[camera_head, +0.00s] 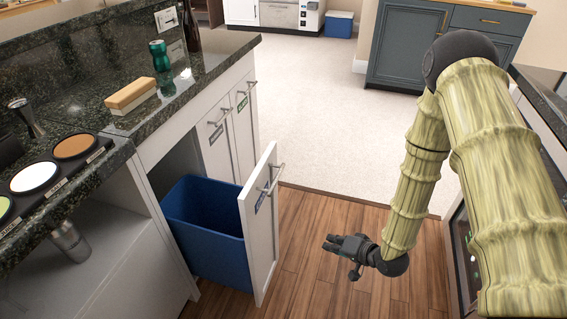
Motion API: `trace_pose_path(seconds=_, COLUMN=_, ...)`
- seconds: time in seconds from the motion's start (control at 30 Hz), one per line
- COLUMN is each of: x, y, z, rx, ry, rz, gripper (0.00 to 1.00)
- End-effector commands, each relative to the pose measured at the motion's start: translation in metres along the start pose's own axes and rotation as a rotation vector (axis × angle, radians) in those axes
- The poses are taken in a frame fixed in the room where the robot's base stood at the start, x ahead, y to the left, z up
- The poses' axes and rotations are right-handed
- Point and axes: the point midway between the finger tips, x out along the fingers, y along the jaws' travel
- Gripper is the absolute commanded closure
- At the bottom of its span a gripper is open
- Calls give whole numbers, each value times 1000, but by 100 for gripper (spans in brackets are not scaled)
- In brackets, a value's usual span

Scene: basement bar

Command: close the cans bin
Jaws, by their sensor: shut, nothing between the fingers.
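The cans bin is a pull-out drawer with a white front panel (261,235) and a blue bin (200,250) behind it. It stands pulled out from the counter at the lower left, and the blue bin looks empty. A metal bar handle (271,178) sits on the panel's outer side, with a small blue label (260,202) beside it. My gripper (328,243) is to the right of the panel, over the wood floor, apart from the handle. It is shut with nothing in it and points left toward the panel.
Two closed white panels with handles (216,132) adjoin beyond the open one. Wood floor (330,285) lies clear between panel and gripper. A dark counter (545,85) bounds the right.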

Motion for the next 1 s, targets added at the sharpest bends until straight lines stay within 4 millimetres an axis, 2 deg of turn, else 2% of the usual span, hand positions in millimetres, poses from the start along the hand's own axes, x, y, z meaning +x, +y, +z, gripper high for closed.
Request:
trace_pose_path(seconds=0.03, x=6, y=-20, z=-25, rx=24, ry=13, rz=-86, gripper=100)
trace_pose_path(seconds=0.2, x=5, y=-87, z=-86, rx=128, ry=-36, rz=-367, gripper=100)
trace_pose_path(seconds=0.3, x=-6, y=-122, z=-114, rx=180, ry=-110, rz=-504, gripper=100)
trace_pose_path(seconds=0.4, x=-20, y=-148, z=-132, rx=219, ry=-198, rz=-600, gripper=100)
trace_pose_path(seconds=0.53, x=-35, y=-168, z=-147, rx=255, ry=-295, rz=-672, gripper=100)
trace_pose_path(seconds=0.7, x=-45, y=-180, z=-154, rx=275, ry=-359, rz=-703, gripper=100)
trace_pose_path(seconds=0.87, x=-37, y=-188, z=-151, rx=277, ry=-368, rz=-705, gripper=100)
trace_pose_path(seconds=1.0, x=-22, y=-202, z=-146, rx=276, ry=-367, rz=-705, gripper=100)
